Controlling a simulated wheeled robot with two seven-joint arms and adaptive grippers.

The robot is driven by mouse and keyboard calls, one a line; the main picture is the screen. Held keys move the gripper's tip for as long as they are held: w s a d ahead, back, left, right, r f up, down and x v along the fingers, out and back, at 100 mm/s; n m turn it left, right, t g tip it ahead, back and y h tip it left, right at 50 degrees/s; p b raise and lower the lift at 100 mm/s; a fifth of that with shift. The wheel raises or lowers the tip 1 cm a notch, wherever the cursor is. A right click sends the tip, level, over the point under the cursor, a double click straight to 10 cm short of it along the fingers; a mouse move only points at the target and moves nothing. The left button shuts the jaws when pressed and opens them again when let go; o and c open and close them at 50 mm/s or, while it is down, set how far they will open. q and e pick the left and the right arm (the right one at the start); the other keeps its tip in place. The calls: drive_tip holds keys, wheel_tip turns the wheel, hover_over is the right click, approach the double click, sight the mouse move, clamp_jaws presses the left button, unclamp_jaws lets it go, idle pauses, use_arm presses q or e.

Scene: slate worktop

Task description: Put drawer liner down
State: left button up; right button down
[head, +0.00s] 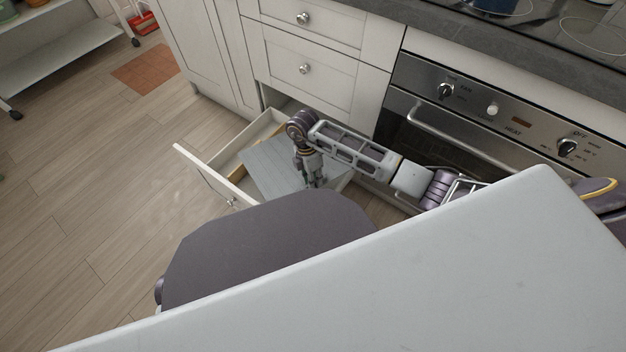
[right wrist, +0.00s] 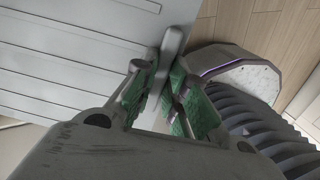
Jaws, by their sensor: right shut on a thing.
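The drawer liner (head: 265,163) is a flat grey sheet with ribbed lines. In the head view it lies over the opening of the pulled-out bottom drawer (head: 200,172); I cannot tell whether it rests on the drawer floor. In the right wrist view the liner (right wrist: 70,62) fills the upper left, with a pale bar along its edge between the fingers. My right gripper (head: 314,178) points down at the liner's right side. In the right wrist view the gripper (right wrist: 165,88) has its green pads shut on that edge. My left gripper is out of view.
Closed drawers (head: 315,72) stand above the open one. An oven (head: 470,135) with knobs and a bar handle is to the right. Wooden floor (head: 90,200) is free on the left, with a small orange mat (head: 150,69) at the back.

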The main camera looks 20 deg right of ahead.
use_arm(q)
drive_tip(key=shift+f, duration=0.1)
use_arm(e)
drive_tip(key=shift+f, duration=0.6)
drive_tip(key=c, duration=1.4)
unclamp_jaws()
drive_tip(key=shift+c, duration=0.2)
drive_tip(key=shift+r, duration=0.85)
use_arm(q)
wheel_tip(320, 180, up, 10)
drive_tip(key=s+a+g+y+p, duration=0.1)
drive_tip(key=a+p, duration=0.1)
drive_tip(key=p, duration=0.2)
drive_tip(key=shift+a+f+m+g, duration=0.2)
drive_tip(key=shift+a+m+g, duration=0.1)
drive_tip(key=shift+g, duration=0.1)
use_arm(e)
drive_tip(key=v, duration=1.1)
drive_tip(key=shift+r, duration=0.25)
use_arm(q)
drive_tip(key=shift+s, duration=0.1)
